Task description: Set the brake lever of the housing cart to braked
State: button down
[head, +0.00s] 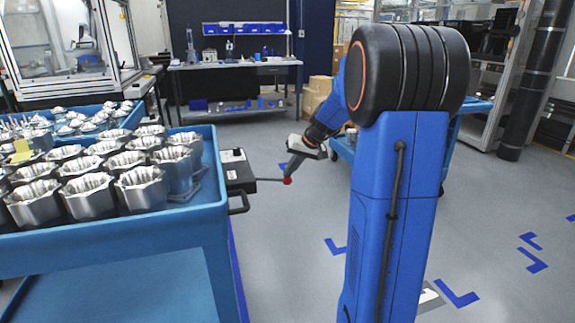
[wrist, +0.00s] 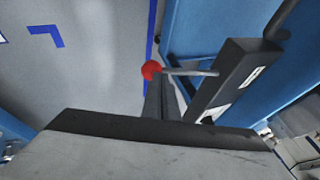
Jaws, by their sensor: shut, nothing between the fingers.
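The housing cart (head: 195,228) is blue and stands at the left in the head view, with rows of silver machined housings (head: 88,192) on top. A dark brake box (head: 236,171) is on its right side. The brake lever (head: 268,180) is a thin rod ending in a red knob (head: 287,181), and it sticks out from the box to the right, roughly level. In the wrist view, the knob (wrist: 151,69) and rod (wrist: 190,73) lie just beyond the fingertips. My gripper (wrist: 160,82) is shut and empty, its tips at or close to the knob; contact cannot be told.
A cart handle (head: 240,204) is below the brake box. Another blue cart (head: 343,148) stands behind my arm. A workbench (head: 230,66) is at the back. Grey floor with blue corner marks (head: 336,247) is open right of the housing cart.

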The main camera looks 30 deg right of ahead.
aim_at(288, 180)
jog(key=shift+d+f, duration=0.1)
jog(key=shift+f, duration=1.95)
jog(key=shift+s+f+y, duration=0.1)
jog(key=shift+y, duration=0.2)
jog(key=shift+a+r, duration=0.2)
jog(key=shift+r, duration=0.3)
jog(key=v, duration=1.3)
jog(key=shift+w+d, duration=0.25)
jog(key=shift+d, duration=0.1)
jog(key=shift+a, duration=0.1)
